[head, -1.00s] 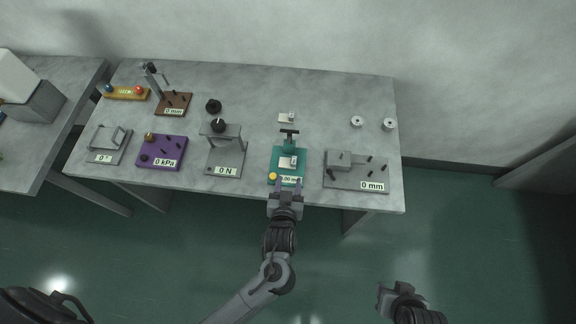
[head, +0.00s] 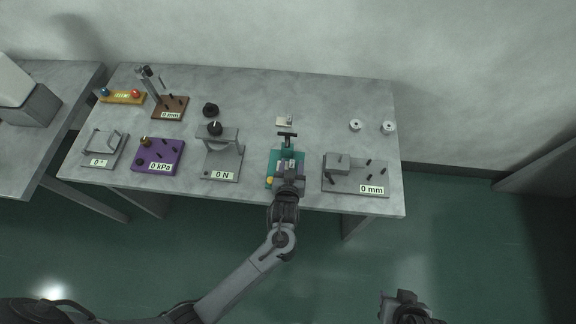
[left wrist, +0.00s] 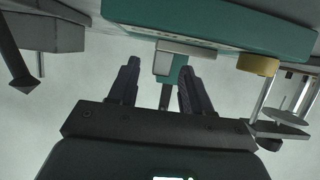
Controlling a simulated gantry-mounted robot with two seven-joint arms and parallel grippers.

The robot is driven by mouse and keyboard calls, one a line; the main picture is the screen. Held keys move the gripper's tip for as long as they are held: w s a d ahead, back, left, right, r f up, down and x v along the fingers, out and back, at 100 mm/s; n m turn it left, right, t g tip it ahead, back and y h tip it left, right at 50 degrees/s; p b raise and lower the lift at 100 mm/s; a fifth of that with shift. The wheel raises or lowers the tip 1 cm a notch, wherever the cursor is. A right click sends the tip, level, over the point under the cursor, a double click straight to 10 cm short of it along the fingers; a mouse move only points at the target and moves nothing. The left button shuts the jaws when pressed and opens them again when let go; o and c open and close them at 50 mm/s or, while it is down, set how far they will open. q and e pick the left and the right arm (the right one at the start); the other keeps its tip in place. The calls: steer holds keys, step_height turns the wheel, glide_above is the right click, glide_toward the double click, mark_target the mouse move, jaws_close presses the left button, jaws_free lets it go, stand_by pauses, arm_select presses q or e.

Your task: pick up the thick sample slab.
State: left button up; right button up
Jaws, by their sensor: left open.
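A small whitish slab (head: 285,121) with a tiny pale piece on it lies on the table behind the teal gauge (head: 272,163). My left gripper (head: 289,163) is over the teal gauge, short of that slab. A second whitish piece, seen on the gauge earlier, is now hidden by my gripper in the head view. In the left wrist view the gripper's two fingers (left wrist: 157,75) are apart, with a pale grey block (left wrist: 186,49) beyond them under the teal body. I cannot tell which piece is the thick slab. My right gripper (head: 400,300) hangs off the table, its jaws unclear.
A grey gauge (head: 355,178) reading 0 mm stands to the right, and a grey press (head: 222,160) reading 0 N to the left. A purple plate (head: 160,153) is farther left. Two pale discs (head: 355,125) (head: 388,128) lie at the back right.

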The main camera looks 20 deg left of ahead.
arm_select(q)
steer(key=shift+w+f, duration=0.1)
steer(key=shift+w, duration=0.05)
steer(key=shift+c, duration=0.5)
jaws_close()
